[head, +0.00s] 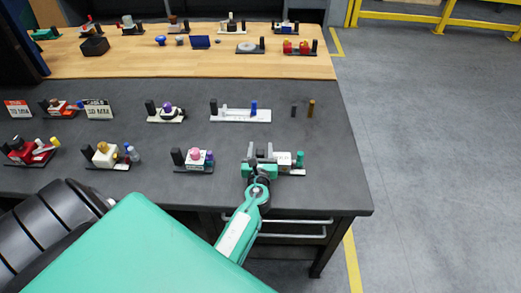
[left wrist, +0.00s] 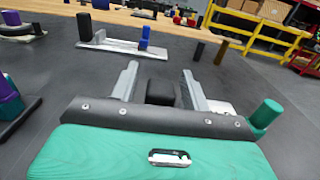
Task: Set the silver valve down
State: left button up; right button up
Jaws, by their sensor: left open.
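A pale block, which I take for the silver valve (head: 284,159), sits on a dark base with a green cylinder (head: 300,159) at the right end of the front row. My left gripper (head: 260,152) is open at the left part of this set. In the left wrist view the two fingers of my left gripper (left wrist: 160,70) stand apart, with a black block (left wrist: 161,93) between them. The green cylinder (left wrist: 264,114) is right of the fingers there, and a pale part (left wrist: 222,107) shows behind the right finger. The gripper body hides the lower parts. My right gripper is out of view.
Several similar valve sets line the dark table (head: 330,170), including one with a pink knob (head: 195,155) left of my gripper. A long white plate (head: 240,115) and two small posts (head: 311,107) stand behind. The table's right end is clear.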

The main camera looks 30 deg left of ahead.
pick_arm(q)
jog(key=b+v, duration=0.3)
jog(key=v, duration=0.8)
jog(key=shift+s+d, duration=0.35)
jog(key=shift+s, duration=0.1)
